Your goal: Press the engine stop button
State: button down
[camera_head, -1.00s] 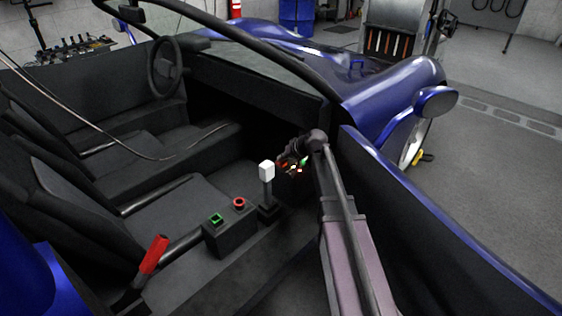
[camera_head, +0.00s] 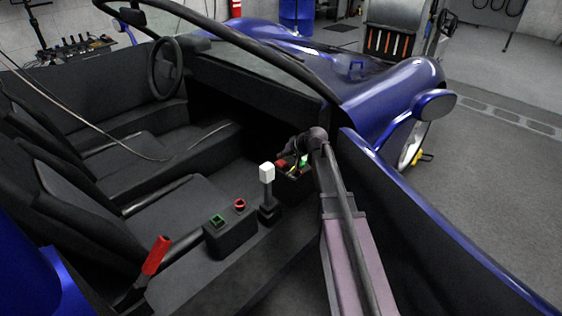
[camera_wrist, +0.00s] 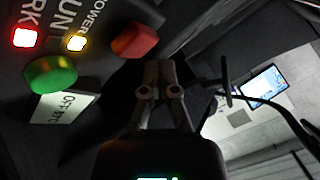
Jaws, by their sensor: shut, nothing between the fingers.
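A red button (camera_wrist: 135,40) stands on a dark panel in the wrist view, with a green round button (camera_wrist: 52,75) to its left. The head view shows these red (camera_head: 281,163) and green (camera_head: 304,161) parts, small and partly covered by my arm. No label reading engine stop is legible. My gripper (camera_wrist: 158,68) is shut and empty, its fingertips to the lower right of the red button; I cannot tell the gap in depth. Another red button (camera_head: 239,204) and a square green one (camera_head: 217,220) sit on the console box between seats and sill.
A white-topped lever (camera_head: 267,172) stands beside the panel, left of my arm. A red-handled lever (camera_head: 156,255) is at lower left. Lit red (camera_wrist: 27,37) and yellow (camera_wrist: 76,42) lamps and a pale label (camera_wrist: 62,112) surround the green button. The blue door (camera_head: 440,230) is to the right.

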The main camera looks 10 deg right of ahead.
aim_at(282, 163)
jog(key=shift+r+p, duration=2.5)
jog(key=shift+r, duration=0.2)
jog(key=shift+s, duration=0.1)
